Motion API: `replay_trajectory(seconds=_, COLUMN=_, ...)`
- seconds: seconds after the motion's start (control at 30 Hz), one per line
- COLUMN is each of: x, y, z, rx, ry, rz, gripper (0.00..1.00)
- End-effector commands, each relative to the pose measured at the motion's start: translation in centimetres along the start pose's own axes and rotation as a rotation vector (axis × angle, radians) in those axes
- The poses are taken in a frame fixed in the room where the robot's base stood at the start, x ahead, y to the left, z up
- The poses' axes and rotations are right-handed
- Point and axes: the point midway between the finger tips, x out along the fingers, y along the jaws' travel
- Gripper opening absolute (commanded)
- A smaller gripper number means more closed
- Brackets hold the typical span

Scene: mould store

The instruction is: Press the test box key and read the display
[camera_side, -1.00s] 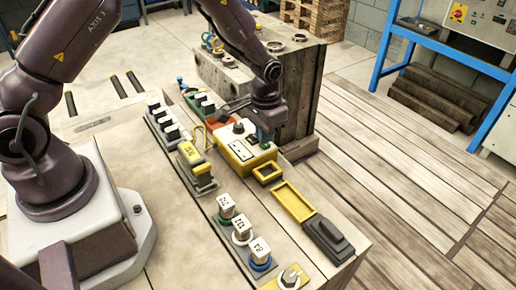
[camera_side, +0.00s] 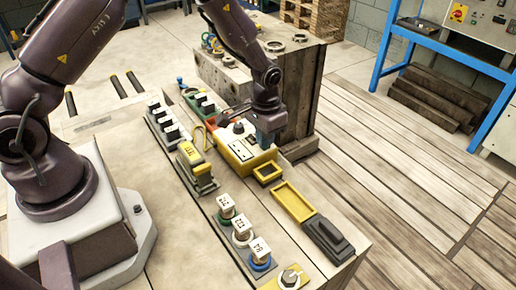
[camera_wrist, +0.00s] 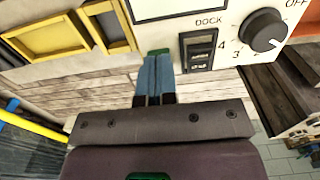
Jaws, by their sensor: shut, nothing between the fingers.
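The yellow test box (camera_side: 235,158) with a pale top stands on the bench in the side view. In the wrist view its white panel (camera_wrist: 215,20) carries a DOCK label, a dark slot and a round black dial (camera_wrist: 262,30). A blank pale framed window (camera_wrist: 152,8), perhaps the display, is cut off by the top edge; no reading shows. My gripper (camera_wrist: 157,60) is shut and empty, its blue fingers together. Their tips are at a small green part, perhaps the key, mostly hidden behind them; contact cannot be told. In the side view my gripper (camera_side: 268,138) is at the box's right end.
Yellow frames (camera_side: 292,201) and a dark block (camera_side: 328,238) lie in front of the box. Labelled white blocks (camera_side: 242,230) stand nearby, and a yellow-topped piece (camera_side: 190,154) is to the left. A large wooden block (camera_side: 300,100) rises close behind my gripper.

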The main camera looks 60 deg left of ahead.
Motion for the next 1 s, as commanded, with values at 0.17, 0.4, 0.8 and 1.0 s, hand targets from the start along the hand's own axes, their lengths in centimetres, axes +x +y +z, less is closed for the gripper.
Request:
replay_trajectory(seconds=0.17, x=-1.1, y=0.0, z=-0.1, rx=0.000, ry=0.003, rz=0.000, gripper=0.00)
replay_trajectory(seconds=0.4, x=-3.0, y=0.0, z=0.0, rx=0.000, ry=0.002, rz=0.000, gripper=0.00)
replay_trajectory(seconds=0.8, x=-6.2, y=0.0, z=0.0, rx=0.000, ry=0.002, rz=0.000, gripper=0.00)
replay_trajectory(seconds=1.0, x=-7.0, y=0.0, z=0.0, rx=0.000, ry=0.000, rz=0.000, gripper=0.00)
